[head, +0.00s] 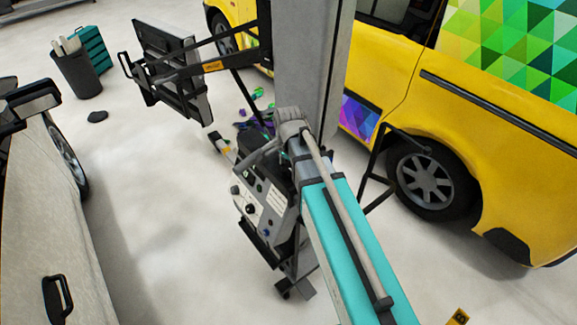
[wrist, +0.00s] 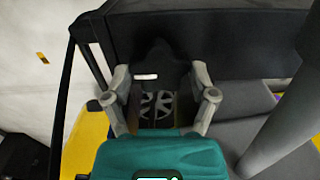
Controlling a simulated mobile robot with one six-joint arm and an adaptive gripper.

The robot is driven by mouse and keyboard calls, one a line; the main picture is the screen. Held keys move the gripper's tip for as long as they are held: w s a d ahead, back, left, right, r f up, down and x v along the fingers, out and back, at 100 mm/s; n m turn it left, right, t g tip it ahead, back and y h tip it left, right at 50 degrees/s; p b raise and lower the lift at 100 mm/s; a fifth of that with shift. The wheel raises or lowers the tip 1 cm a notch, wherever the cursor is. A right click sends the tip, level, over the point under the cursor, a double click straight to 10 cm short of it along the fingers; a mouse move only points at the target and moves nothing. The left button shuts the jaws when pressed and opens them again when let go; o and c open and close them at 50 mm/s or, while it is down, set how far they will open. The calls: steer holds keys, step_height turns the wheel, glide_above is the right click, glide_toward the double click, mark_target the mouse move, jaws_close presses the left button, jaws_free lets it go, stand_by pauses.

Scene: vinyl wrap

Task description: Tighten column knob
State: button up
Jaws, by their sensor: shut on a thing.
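The column knob (wrist: 158,58) is black, with a small white mark on its near side. In the wrist view it sits between the two grey fingers of my gripper (wrist: 160,78), which are shut on its sides. The knob is dark against the dark part behind it, so its outline is hard to read. In the head view my teal arm reaches up to the tall grey column (head: 308,65); my gripper and the knob cannot be made out there.
A machine with a control panel (head: 262,208) stands beside my arm. A yellow van (head: 470,130) is close on the right. A dark panel on arms (head: 172,70) juts out left of the column. A bin (head: 76,76) and a white car (head: 45,210) are at left, with open floor between.

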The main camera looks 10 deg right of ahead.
stand_by(0.4)
steer(key=o, duration=1)
steer(key=shift+o, duration=0.2)
steer(key=shift+n, duration=0.4)
